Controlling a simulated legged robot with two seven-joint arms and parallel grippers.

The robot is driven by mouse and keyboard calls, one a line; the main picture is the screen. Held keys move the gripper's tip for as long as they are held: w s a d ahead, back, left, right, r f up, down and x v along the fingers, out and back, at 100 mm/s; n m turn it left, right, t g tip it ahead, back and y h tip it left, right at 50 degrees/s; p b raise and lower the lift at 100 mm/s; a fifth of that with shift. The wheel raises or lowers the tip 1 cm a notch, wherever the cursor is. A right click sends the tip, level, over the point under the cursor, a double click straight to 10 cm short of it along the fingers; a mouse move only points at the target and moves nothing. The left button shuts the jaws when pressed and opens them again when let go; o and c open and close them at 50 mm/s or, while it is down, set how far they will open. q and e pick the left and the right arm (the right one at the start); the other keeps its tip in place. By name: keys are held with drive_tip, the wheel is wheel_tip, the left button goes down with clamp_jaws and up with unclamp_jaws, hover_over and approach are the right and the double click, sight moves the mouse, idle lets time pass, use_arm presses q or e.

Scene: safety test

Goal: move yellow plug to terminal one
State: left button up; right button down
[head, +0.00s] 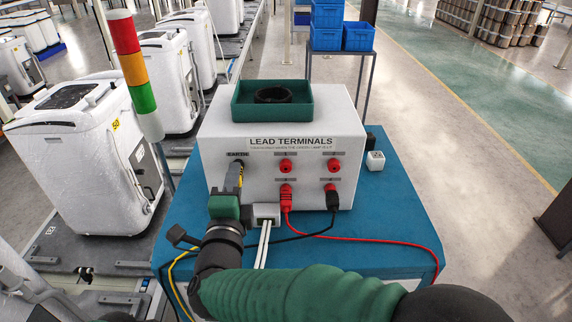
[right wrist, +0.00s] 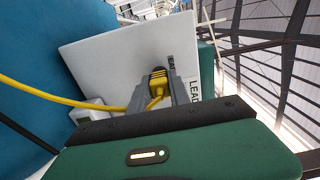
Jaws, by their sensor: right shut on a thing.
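The white lead terminals box (head: 215,140) stands on a blue-topped table. My right gripper (head: 237,172) is at the socket labelled EARTH on the left of its front panel. In the right wrist view its grey fingers (right wrist: 160,92) are shut on the yellow plug (right wrist: 158,80), which is against the panel at that label; I cannot tell how deep it sits. The yellow lead (right wrist: 60,95) runs off to the left. Two upper red terminals (head: 286,166) (head: 333,165) look empty. Their small labels are unreadable. My left gripper is not in view.
A red plug (head: 286,198) and a black plug (head: 332,198) are in the lower terminals, with leads across the blue table (head: 395,215). A green tray (head: 243,112) holding a black ring tops the box. A signal tower (head: 133,65) stands left.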

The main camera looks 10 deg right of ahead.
idle(0.9)
drive_tip(key=shift+s+a, duration=0.15)
drive_tip(key=shift+s, duration=0.2)
drive_tip(key=shift+s+a+b, duration=0.25)
drive_tip(key=shift+s+b, duration=0.2)
drive_tip(key=shift+s, duration=0.85)
drive_tip(key=shift+s+a+b, duration=0.2)
drive_tip(key=shift+s+b, duration=0.25)
drive_tip(key=shift+s, duration=0.8)
